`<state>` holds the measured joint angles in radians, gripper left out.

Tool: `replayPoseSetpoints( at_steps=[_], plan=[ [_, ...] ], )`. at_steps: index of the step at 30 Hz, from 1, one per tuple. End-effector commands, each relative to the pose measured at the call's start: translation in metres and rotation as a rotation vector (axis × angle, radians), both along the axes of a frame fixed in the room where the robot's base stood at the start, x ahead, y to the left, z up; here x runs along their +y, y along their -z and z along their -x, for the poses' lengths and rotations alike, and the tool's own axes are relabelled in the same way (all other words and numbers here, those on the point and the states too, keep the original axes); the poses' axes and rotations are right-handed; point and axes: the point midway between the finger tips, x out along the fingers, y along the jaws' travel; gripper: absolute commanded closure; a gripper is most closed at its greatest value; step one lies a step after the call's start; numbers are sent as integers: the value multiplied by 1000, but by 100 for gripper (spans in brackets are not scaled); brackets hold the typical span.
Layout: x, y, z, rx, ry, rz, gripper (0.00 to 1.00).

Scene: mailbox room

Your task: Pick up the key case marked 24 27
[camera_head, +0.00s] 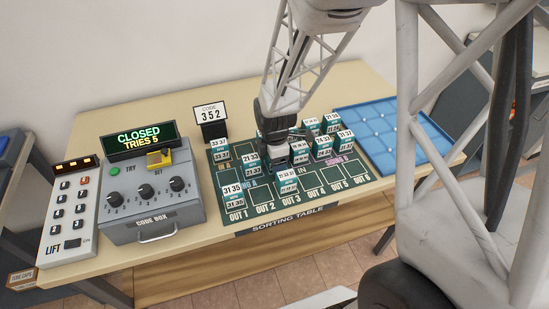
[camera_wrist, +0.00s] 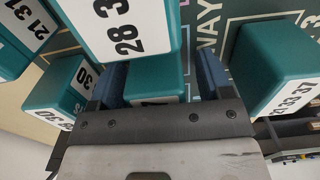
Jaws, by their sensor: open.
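Several teal key cases with white number labels stand on the dark green mat (camera_head: 262,206) of the sorting table. I cannot make out a label reading 24 27 in either view. My gripper (camera_head: 277,168) points down among the cases, and the arm hides some of them. In the wrist view my gripper (camera_wrist: 161,82) is open, with its blue fingers on either side of a teal case (camera_wrist: 154,84) whose label is mostly hidden. Whether the fingers touch it I cannot tell. A case with a label starting 28 3 (camera_wrist: 124,32) stands right beside it.
Other cases crowd close by, including one at the right of the wrist view (camera_wrist: 268,68) and one at its left (camera_wrist: 55,92). A grey code box (camera_head: 152,205) and a code sign (camera_head: 211,115) stand to the left. A blue tray (camera_head: 395,135) lies at the right.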

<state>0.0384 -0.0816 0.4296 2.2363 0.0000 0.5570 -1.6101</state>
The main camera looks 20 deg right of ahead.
Motion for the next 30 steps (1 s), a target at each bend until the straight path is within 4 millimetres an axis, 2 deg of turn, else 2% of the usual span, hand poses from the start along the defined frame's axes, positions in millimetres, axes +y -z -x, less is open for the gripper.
replayPoseSetpoints(
  at_steps=[14,24,25,30],
  plan=[
    [0,0,0,0,0,0,28],
    [0,0,0,0,0,0,80],
    [0,0,0,0,0,0,83],
    [0,0,0,0,0,0,83]
  ],
)
